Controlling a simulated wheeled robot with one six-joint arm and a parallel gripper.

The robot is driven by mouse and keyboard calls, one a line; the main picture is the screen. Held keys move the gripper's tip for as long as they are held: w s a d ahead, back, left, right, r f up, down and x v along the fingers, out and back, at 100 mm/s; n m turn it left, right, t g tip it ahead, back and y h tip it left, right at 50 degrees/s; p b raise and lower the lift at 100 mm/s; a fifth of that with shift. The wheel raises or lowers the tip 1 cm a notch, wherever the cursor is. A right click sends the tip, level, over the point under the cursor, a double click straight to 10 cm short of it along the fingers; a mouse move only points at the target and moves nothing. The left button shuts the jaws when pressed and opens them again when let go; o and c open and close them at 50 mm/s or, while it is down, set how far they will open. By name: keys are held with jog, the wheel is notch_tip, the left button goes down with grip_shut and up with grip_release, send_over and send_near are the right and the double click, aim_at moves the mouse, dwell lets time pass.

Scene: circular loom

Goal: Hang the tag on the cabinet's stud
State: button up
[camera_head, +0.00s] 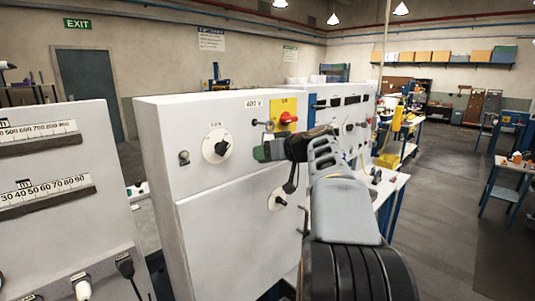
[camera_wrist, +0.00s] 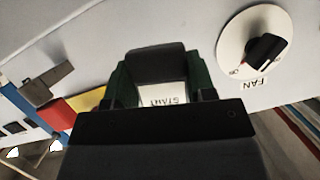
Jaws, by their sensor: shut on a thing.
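My gripper (camera_head: 264,151), with green fingers, is in front of the grey cabinet (camera_head: 225,215) in the head view. In the wrist view my gripper (camera_wrist: 156,80) is shut on the tag (camera_wrist: 162,96), a white piece with upside-down lettering that seems to read START. A dark block shows between the fingertips; I cannot tell if it belongs to the tag. A small grey peg, apparently the stud (camera_head: 265,125), sticks out left of the yellow plate. It also seems to show in the wrist view (camera_wrist: 47,85), apart from the tag.
A red handle (camera_head: 288,117) juts from the yellow plate (camera_head: 284,106). The fan dial (camera_head: 215,146) is left of my gripper, with a small knob (camera_head: 184,157) beyond. Another panel with scales (camera_head: 45,190) stands at the left. Open floor lies at the right.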

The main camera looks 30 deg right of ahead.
jog(key=shift+f+b, duration=0.3)
jog(key=shift+b, duration=0.2)
dwell(0.3)
jog(key=o, duration=1.1)
jog(key=shift+r, duration=0.1)
jog(key=shift+s, duration=0.1)
jog(key=shift+f+b+v, duration=0.15)
jog(key=shift+b+v, duration=0.45)
jog(key=shift+v, duration=1.6)
jog(key=shift+f+b+v, duration=0.15)
jog(key=shift+b+v, duration=0.4)
jog(key=shift+v, duration=1.65)
jog(key=shift+s, duration=0.1)
